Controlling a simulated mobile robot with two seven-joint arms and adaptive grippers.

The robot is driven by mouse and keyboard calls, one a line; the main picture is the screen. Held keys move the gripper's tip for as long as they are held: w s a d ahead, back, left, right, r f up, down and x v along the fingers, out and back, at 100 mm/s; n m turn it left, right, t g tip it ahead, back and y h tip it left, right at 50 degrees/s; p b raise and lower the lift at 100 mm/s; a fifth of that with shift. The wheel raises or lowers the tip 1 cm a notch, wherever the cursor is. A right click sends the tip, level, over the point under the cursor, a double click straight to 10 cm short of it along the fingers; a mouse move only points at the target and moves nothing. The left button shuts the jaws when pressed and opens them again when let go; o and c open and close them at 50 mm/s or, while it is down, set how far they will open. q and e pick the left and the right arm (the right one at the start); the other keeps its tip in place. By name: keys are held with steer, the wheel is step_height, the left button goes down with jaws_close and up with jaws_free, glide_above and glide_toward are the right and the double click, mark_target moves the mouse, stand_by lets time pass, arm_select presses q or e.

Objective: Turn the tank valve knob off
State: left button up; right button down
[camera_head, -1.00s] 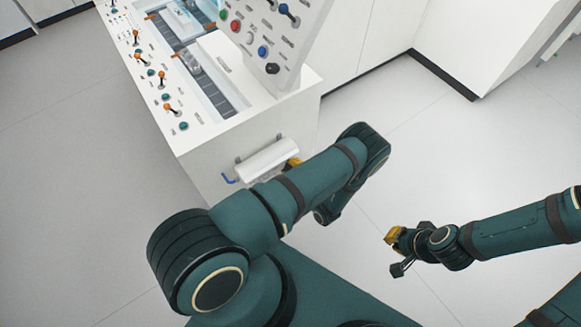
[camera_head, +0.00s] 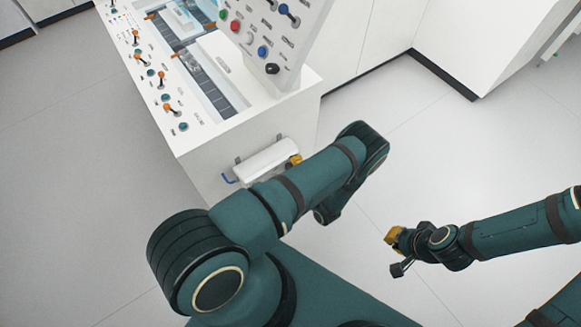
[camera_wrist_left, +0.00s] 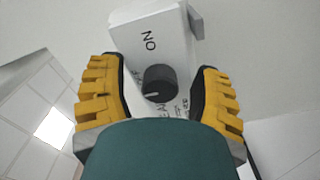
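The white tank (camera_head: 265,160) is mounted on the front side of the machine. In the head view, only a yellow bit of my left gripper (camera_head: 296,159) shows at the tank's right end; my arm hides the rest. My right gripper (camera_head: 395,252) is away from the tank, over the floor.
The white machine (camera_head: 225,160) carries a track, several orange-tipped switches (camera_head: 168,108) and an upright button panel (camera_head: 262,30). A blue hook-like part (camera_head: 229,180) sticks out at the tank's left end. The floor on the right is open.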

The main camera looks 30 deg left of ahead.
arm_select(q)
steer(key=v, duration=1.2)
steer(key=shift+w, duration=0.1)
stand_by(0.4)
steer(key=w+d+m+h, duration=0.2)
steer(key=w+m+h, duration=0.4)
steer(key=m+h, duration=0.55)
steer(key=s+d+r+m+g+h, duration=0.4)
steer(key=s+r+m+g+h, duration=0.1)
steer(key=s+r+m+h, duration=0.4)
step_height(320, 180, up, 3)
steer(key=s+m, duration=0.2)
steer(key=m, duration=0.2)
steer(key=shift+d+f, duration=0.2)
steer(key=shift+f, duration=0.05)
